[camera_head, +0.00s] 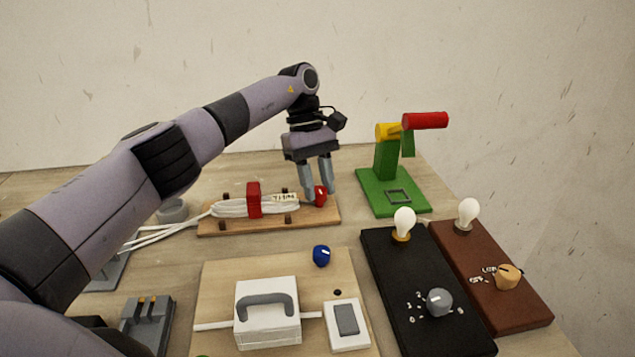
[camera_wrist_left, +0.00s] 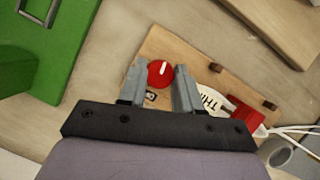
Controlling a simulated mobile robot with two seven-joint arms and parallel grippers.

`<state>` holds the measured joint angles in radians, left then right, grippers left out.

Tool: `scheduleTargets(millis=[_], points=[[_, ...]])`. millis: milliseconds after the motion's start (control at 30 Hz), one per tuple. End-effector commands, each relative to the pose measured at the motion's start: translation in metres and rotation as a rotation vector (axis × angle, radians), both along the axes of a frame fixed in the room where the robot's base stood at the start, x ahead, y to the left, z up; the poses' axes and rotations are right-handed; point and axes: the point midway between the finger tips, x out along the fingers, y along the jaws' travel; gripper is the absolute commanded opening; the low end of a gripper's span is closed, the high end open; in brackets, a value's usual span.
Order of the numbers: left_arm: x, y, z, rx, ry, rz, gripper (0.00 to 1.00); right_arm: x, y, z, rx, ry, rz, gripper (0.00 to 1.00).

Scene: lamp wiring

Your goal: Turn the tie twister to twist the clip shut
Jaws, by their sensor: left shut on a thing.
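The tie twister is a red knob (camera_head: 320,194) with a white mark at the right end of a wooden board (camera_head: 235,227). It also shows in the left wrist view (camera_wrist_left: 161,74). My left gripper (camera_head: 318,192) comes down over it from above, one finger on each side, and is shut on it. In the left wrist view my gripper (camera_wrist_left: 158,80) has the knob between its fingertips. The red clip (camera_head: 254,200) stands upright around a bundle of white cable (camera_head: 230,208) on the same board. A label partly reading "THIS" lies between clip and knob. My right gripper is not in view.
A green stand (camera_head: 385,165) with a red-tipped arm is right of the board. In front are a board with a white handled box (camera_head: 267,312), a blue knob (camera_head: 321,255) and a switch, and black (camera_head: 385,265) and brown (camera_head: 520,310) bases with bulbs.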

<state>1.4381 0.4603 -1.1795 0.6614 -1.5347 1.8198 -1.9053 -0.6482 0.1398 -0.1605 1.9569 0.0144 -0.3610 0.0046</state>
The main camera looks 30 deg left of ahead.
Motion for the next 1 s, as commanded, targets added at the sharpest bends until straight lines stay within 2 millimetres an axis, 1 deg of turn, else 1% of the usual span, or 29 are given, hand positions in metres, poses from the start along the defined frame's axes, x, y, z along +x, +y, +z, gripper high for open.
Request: scheduleTargets(millis=[400, 433, 467, 800, 933, 1000], points=[[0.000, 0.000, 0.001, 0.001, -0.004, -0.009, 0.03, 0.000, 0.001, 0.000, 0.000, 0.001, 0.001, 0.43], [0.000, 0.000, 0.001, 0.001, -0.004, -0.009, 0.40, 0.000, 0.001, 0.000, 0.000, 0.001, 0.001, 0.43], [0.000, 0.000, 0.001, 0.001, -0.004, -0.009, 0.44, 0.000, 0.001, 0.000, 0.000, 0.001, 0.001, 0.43], [0.001, 0.001, 0.002, 0.001, -0.003, -0.007, 0.44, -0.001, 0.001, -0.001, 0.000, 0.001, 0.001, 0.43], [0.003, 0.004, 0.011, 0.000, -0.003, -0.006, 0.44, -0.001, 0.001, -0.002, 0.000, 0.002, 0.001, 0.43], [0.005, 0.006, 0.020, 0.000, -0.005, -0.005, 0.44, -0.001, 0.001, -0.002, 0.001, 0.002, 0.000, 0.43]])
